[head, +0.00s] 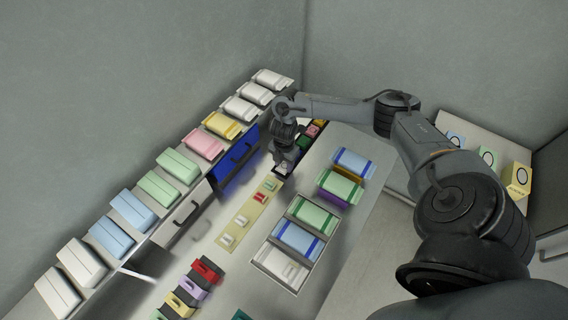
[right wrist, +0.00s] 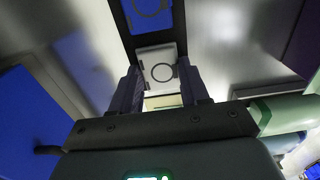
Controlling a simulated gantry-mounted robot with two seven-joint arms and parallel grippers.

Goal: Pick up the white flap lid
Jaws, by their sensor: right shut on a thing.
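The white flap lid (right wrist: 160,66) lies between the two fingers of my right gripper (right wrist: 163,88) in the right wrist view; it is a pale square with a dark ring on it. The fingers are shut on it from both sides. In the head view my right gripper (head: 283,170) points down at the near end of a dark narrow tray, and a small bit of white shows at its tips. I cannot tell whether the lid is clear of the tray. A blue piece with a ring (right wrist: 150,14) lies just beyond the lid. My left gripper is not in view.
A shelf at the left holds a row of coloured packs (head: 158,190). A blue drawer front (head: 234,160) stands close left of my gripper. Wrapped packs in trays (head: 312,215) stand to the right. A yellow strip (head: 248,216) with small pieces lies in front.

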